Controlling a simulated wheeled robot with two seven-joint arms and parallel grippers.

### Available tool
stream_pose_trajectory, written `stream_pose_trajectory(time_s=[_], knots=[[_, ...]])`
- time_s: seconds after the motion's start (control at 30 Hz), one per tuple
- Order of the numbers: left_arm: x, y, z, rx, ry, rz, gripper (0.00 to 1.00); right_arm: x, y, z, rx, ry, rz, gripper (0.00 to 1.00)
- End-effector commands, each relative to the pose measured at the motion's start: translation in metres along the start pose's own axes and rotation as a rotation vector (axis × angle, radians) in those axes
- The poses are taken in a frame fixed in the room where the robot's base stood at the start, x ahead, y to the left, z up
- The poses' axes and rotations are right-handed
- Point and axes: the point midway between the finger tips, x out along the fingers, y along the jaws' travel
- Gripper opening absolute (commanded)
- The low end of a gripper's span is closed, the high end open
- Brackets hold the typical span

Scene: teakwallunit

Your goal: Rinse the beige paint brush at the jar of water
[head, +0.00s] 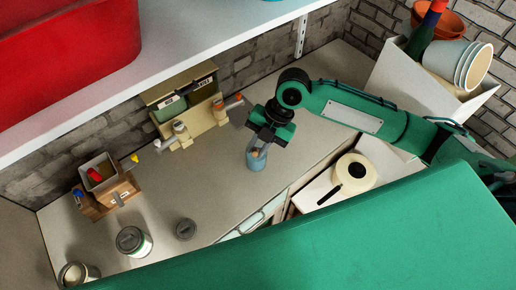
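A small blue jar (258,163) stands on the grey counter, near its front edge. A beige piece, which looks like the paint brush (255,153), shows at the jar's mouth, directly under my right gripper (262,143). That gripper points down over the jar and appears shut on the brush, whose upper part is hidden by the fingers. The water level inside the jar cannot be seen. My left gripper is not in view.
A beige rack (200,122) with jars stands at the brick wall. A wooden caddy (116,192), an open tin (132,242) and a dark lid (186,229) are at left. A tape roll (355,172) lies at right. A white shelf (190,72) overhangs the back.

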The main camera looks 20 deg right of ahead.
Motion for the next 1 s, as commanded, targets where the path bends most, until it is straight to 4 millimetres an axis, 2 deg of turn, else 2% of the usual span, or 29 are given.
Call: stream_pose_trajectory(time_s=[0.5, 1.0], knots=[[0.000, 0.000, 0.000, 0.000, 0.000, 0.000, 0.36, -0.012, -0.020, 0.016, 0.001, -0.001, -0.001, 0.00], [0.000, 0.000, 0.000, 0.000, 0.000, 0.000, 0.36, -0.003, -0.004, 0.004, 0.000, 0.000, 0.001, 0.00]])
